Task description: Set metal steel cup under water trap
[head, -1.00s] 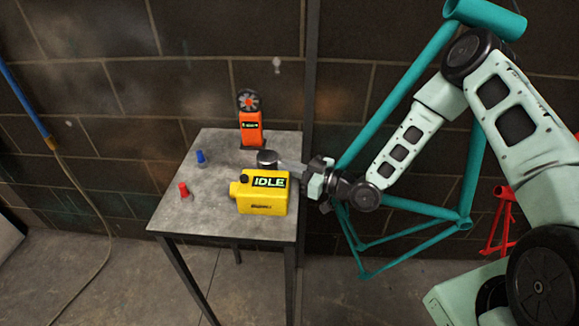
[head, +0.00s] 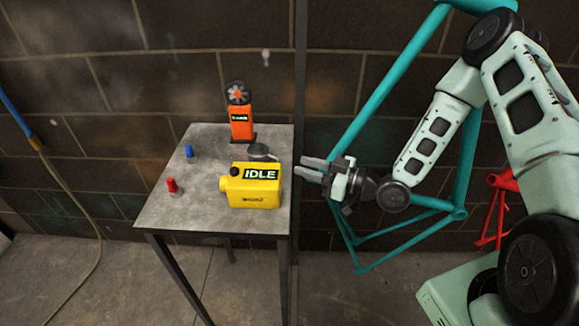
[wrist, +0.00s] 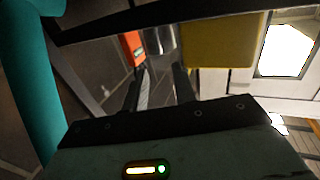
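The steel cup (head: 258,150) stands on the grey table, behind the yellow IDLE unit and in front of the orange device; a short grey piece like a handle points right. In the wrist view, a grey metal shape (wrist: 160,40) between orange and yellow appears to be the cup. My gripper (head: 303,168) is right of the table edge, apart from the cup. Its fingers are spread and empty, also in the wrist view (wrist: 160,85). I cannot clearly identify a water trap; a small pale thing (head: 265,57) on the wall above the table is too small to tell.
The yellow unit (head: 253,195) and orange device (head: 241,124) stand close to the cup. A blue piece (head: 189,152) and red piece (head: 172,186) are on the table's left (head: 205,205). A teal frame (head: 385,90) hangs behind my arm.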

